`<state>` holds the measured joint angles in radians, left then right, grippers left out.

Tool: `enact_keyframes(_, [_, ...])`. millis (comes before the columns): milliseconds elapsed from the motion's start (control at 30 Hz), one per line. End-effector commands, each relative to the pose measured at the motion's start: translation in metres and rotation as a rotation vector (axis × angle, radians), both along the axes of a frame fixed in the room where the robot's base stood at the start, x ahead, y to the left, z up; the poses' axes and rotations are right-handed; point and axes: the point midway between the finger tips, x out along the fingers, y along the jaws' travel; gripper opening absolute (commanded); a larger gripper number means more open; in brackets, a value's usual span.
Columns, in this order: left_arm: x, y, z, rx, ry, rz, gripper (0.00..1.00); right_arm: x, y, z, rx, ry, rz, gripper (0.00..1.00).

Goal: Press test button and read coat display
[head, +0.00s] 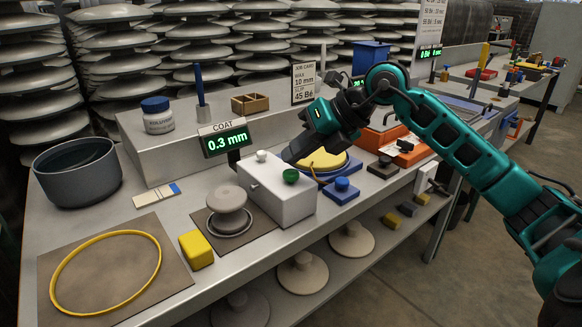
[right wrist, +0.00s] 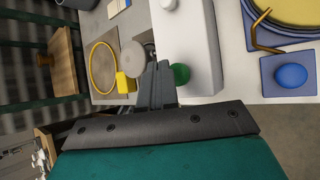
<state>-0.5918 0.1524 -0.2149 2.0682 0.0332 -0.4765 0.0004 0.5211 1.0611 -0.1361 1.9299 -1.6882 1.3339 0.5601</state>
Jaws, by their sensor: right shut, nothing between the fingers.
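The COAT display (head: 226,142) stands on a short post behind a white box and reads 0.3 mm in green digits. I cannot tell a touch. My left gripper is not in view.
A grey insulator piece (head: 227,199) sits on a dark mat left of the box, beside a yellow block (head: 196,250). A yellow ring (head: 106,272) lies on a brown mat. A blue knob block (head: 341,190) and a yellow-topped round plate (head: 322,162) stand right of the box.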

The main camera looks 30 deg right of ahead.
Motion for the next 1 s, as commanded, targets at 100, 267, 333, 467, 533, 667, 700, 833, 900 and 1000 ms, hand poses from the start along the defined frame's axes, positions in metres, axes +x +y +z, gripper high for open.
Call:
enact_keyframes(100, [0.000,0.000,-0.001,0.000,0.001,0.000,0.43,0.000,0.000,0.000,0.000,-0.001,-0.001,0.00])
enact_keyframes(267, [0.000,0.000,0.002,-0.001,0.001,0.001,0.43,0.000,0.000,0.004,0.000,-0.002,0.000,0.00])
enact_keyframes(333, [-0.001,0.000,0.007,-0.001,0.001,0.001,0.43,0.000,0.000,0.009,0.000,-0.002,0.000,0.00])
enact_keyframes(467, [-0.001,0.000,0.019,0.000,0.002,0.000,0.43,0.000,0.000,0.023,0.000,-0.002,0.000,0.00])
enact_keyframes(533, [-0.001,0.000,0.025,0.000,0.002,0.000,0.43,0.000,0.000,0.030,0.000,-0.003,-0.001,0.00])
enact_keyframes(667, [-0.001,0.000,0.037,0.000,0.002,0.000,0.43,0.000,0.000,0.043,0.000,-0.003,-0.001,0.00])
enact_keyframes(700, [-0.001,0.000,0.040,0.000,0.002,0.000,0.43,0.000,0.000,0.047,0.000,-0.003,-0.002,0.00])
enact_keyframes(833, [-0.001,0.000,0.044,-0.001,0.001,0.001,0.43,0.000,0.000,0.052,0.000,-0.002,-0.001,0.00])
enact_keyframes(900, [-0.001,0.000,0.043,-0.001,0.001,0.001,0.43,0.000,0.000,0.051,0.000,-0.002,-0.001,0.00])
enact_keyframes(1000, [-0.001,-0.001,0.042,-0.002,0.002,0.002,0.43,0.000,0.000,0.050,0.000,-0.002,-0.001,0.00])
